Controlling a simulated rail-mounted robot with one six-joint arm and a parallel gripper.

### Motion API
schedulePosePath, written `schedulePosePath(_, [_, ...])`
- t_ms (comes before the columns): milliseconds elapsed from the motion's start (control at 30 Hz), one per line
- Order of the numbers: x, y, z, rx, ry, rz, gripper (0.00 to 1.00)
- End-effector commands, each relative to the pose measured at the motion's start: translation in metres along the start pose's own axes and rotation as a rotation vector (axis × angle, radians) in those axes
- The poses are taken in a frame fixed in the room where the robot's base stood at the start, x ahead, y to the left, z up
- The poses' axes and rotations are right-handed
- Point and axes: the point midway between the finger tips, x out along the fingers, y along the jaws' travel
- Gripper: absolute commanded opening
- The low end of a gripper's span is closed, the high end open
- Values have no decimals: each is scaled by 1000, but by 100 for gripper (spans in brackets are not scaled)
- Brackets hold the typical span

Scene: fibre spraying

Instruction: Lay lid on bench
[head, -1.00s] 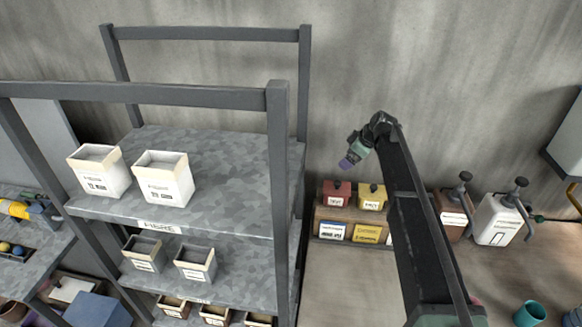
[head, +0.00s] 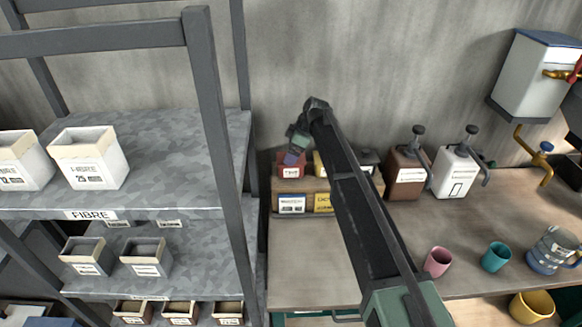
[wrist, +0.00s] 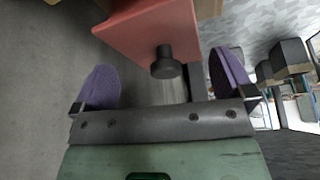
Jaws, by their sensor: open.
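A red box (head: 291,172) stands on the wooden rack at the back of the bench (head: 300,255). In the wrist view a red lid (wrist: 135,32) with a dark round knob (wrist: 166,64) fills the top middle. My gripper (head: 293,157) is in front of the red box's top in the head view and hides its knob there. In the wrist view my gripper (wrist: 163,72) is open, with one purple finger on each side of the knob. The fingers look apart from it.
A yellow box (head: 320,165) is right beside the red one, partly behind my arm. Brown (head: 405,172) and white (head: 456,172) pump containers stand further right. Pink (head: 438,262) and teal (head: 495,257) cups are on the bench. A grey shelf unit (head: 190,150) stands left. The bench's front left is clear.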

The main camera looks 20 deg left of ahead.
Motion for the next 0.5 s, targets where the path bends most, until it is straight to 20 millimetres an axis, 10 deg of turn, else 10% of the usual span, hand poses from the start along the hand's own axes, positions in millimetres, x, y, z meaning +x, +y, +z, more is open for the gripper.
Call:
schedulePosePath(267, [12, 0, 0, 1, 0, 0, 100])
schedulePosePath(500, [12, 0, 0, 0, 0, 0, 63])
